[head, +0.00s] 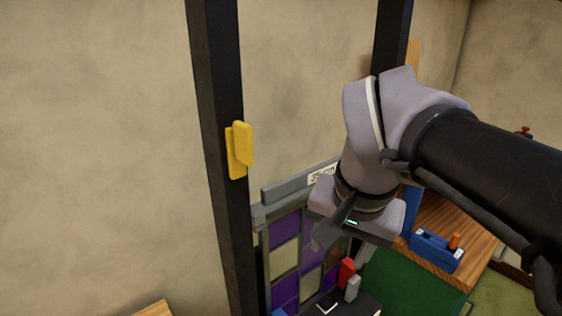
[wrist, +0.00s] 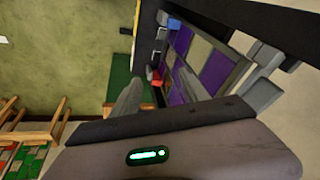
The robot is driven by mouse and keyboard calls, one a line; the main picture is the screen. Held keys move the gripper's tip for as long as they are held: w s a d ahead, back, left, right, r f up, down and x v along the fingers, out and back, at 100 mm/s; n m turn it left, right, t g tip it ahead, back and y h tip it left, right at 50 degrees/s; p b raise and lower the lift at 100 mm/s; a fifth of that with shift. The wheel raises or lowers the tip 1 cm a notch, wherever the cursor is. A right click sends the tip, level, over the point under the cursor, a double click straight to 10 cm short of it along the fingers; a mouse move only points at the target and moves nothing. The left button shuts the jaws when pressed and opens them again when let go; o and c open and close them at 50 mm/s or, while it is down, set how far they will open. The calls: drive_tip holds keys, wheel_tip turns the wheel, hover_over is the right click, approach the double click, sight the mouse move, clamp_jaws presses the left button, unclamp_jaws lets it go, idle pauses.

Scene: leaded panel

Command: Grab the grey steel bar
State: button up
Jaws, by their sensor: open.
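The grey steel bar (head: 288,183) lies along the top edge of the leaded panel (head: 284,258), with a small white label plate near its right end. The panel has purple and cream panes in grey leading. My gripper (head: 328,236) is open, in front of the panel and to the right of the bar's visible part. My wrist covers some of the panel's right side. Grey pieces (wrist: 262,75) show there at the panel's top end; I cannot tell which is the bar.
A dark post (head: 220,150) with a yellow handle (head: 241,150) stands left of the panel. Red and grey blocks (head: 348,274) stand low by the panel. A blue box (head: 437,250) sits on a wooden table (head: 470,230) at right, near a green surface (head: 410,283).

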wheel_tip(320, 180, up, 4)
drive_tip(key=w+h+p, duration=0.1)
drive_tip(key=w, duration=0.1)
wheel_tip(320, 180, up, 8)
drive_tip(key=m+g+h+p, duration=0.1)
drive_tip(key=m+h+p, duration=0.2)
drive_tip(key=m+p, duration=0.15)
hover_over(320, 165)
drive_tip(key=s+a, duration=0.2)
drive_tip(key=shift+w+d+m, duration=0.25)
drive_tip(key=shift+w+a+f+b, duration=0.2)
drive_tip(key=shift+w+f+b, duration=0.3)
drive_tip(key=shift+f+b, duration=0.25)
drive_tip(key=b+x, duration=0.1)
drive_tip(key=x, duration=0.1)
drive_tip(key=b+x, duration=0.4)
drive_tip(key=shift+s+f, duration=0.2)
drive_tip(key=shift+s, duration=0.15)
drive_tip(key=shift+d+r, duration=0.1)
drive_tip(key=shift+r, duration=0.1)
clamp_jaws()
